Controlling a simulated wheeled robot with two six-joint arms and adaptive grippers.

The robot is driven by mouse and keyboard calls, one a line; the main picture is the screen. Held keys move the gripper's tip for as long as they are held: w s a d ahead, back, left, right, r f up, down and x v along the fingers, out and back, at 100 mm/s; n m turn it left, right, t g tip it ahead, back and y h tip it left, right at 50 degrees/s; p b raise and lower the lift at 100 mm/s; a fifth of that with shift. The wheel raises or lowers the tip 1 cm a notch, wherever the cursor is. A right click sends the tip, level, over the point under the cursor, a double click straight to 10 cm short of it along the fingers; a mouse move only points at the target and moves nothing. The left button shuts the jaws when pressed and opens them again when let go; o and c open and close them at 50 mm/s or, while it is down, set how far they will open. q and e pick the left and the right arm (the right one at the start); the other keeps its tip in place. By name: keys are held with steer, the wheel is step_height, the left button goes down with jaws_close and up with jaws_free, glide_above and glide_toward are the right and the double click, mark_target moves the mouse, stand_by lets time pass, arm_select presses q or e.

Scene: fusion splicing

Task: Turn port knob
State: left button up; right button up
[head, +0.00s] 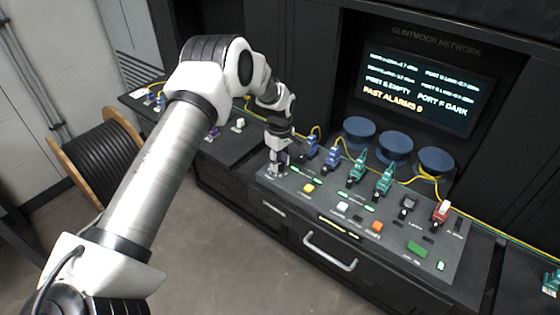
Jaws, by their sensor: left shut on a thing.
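My left gripper (278,163) is low over the left end of the sloped dark panel (283,196). It is shut on a small part there that its fingers mostly hide. I cannot tell from this view whether that part is the port knob or a plug, nor whether it is turned. To its right stands a row of blue plugs (332,155) and teal plugs (384,180), then a black part (407,205) and a red-and-white plug (441,212). My right gripper is not in view.
A screen (428,91) behind the panel reads "PORT 6 EMPTY", "PAST ALARMS 0" and "PORT F DARK". Blue round spools (396,147) and yellow fibres stand behind the plugs. Coloured buttons (376,226) line the panel front above a drawer handle (329,252). A cable reel (98,160) stands left.

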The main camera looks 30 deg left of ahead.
arm_select(q)
steer(key=o, duration=0.9)
steer(key=shift+c, duration=0.2)
steer(key=o, duration=0.3)
steer(key=shift+a, duration=0.1)
steer(key=shift+f, duration=0.1)
step_height(320, 180, up, 12)
steer(key=shift+w+a, duration=0.1)
